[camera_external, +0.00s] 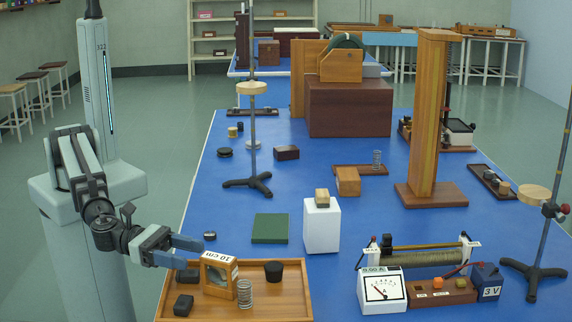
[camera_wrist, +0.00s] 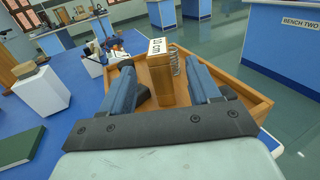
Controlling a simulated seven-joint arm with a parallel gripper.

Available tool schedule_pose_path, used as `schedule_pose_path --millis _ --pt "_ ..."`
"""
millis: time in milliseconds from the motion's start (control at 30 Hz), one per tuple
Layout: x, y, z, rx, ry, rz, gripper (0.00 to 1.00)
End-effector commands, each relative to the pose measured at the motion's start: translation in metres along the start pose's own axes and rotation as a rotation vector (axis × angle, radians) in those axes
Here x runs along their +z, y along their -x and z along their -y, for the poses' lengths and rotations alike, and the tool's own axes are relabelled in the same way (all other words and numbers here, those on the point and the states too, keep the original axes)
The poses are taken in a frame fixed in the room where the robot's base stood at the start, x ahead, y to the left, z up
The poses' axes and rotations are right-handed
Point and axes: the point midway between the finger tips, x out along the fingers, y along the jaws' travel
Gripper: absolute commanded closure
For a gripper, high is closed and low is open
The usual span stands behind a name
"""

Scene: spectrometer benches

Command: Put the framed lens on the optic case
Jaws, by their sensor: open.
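The framed lens (camera_external: 218,274), a wooden frame with a white "10 cm" label on top, stands in the wooden tray (camera_external: 302,291). My gripper (camera_external: 200,256) is open and level, with its fingertips at the left side of the frame. In the wrist view the framed lens (camera_wrist: 160,78) stands between the two open fingers (camera_wrist: 162,84), and I see no firm contact. No thing is clearly marked as the optic case; the flat dark green slab (camera_external: 270,228) behind the tray may be it. It also shows in the wrist view (camera_wrist: 18,143), with a bare top.
The tray also holds a metal spring (camera_external: 245,295), a black stopper (camera_external: 273,271) and dark blocks (camera_external: 184,305). A white pedestal (camera_external: 321,228) bearing a wooden block (camera_external: 322,196) stands right of the slab. A meter (camera_external: 382,291) stands at right.

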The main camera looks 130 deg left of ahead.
Motion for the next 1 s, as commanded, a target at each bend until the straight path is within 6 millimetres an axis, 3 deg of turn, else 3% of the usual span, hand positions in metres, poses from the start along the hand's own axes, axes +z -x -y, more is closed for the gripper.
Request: schedule_pose_path --millis 33,200,467,800,1000 --pt "0.0 -0.013 0.002 0.001 0.0 0.0 0.38" --pt "0.0 -0.039 0.002 0.0 0.0 0.0 0.38" --pt "0.001 -0.052 0.0 0.0 0.0 0.0 0.38" --pt "0.003 -0.093 -0.001 0.0 0.0 -0.001 0.38" --pt "0.003 -0.098 -0.002 -0.003 0.0 -0.002 0.38"
